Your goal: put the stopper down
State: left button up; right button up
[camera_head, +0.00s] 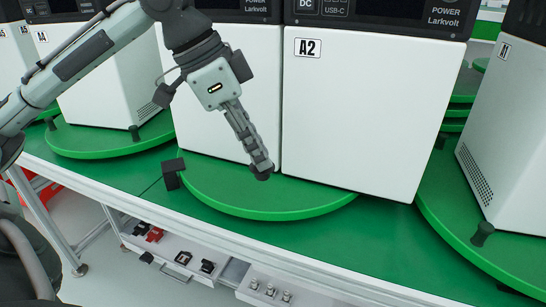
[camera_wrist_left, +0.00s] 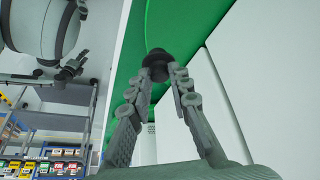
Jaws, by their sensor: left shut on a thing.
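The stopper is a small dark knob-like piece. It shows at the fingertips of my left gripper (camera_head: 260,168), which is shut on it, above the green turntable (camera_head: 270,205) in front of machine A2. In the left wrist view the stopper (camera_wrist_left: 156,64) sits between the two finger ends (camera_wrist_left: 160,84), its wider end outward against the green surface behind it. In the head view the fingers hide most of it, and I cannot tell whether it touches the turntable.
White machine A2 (camera_head: 350,120) stands close behind the gripper. A black block (camera_head: 173,173) sits at the turntable's left edge. Similar dark stoppers stand on the left turntable (camera_head: 135,132) and right turntable (camera_head: 482,233). An open drawer (camera_head: 175,256) lies below the bench edge.

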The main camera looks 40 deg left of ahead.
pick_arm(q)
jog(key=w+f, duration=0.1)
jog(key=w, duration=0.1)
jog(key=w+f, duration=0.1)
jog(key=w, duration=0.1)
jog(key=shift+f, duration=0.45)
notch_tip(320, 180, down, 3)
jog(key=shift+r+b, duration=0.1)
jog(key=shift+b, duration=0.35)
jog(key=shift+f, duration=0.45)
pick_arm(e)
jog(key=shift+w+r, duration=0.1)
jog(key=shift+r, duration=0.3)
pick_arm(q)
jog(key=o, duration=0.9)
jog(key=shift+c, duration=0.2)
jog(key=shift+r, duration=0.1)
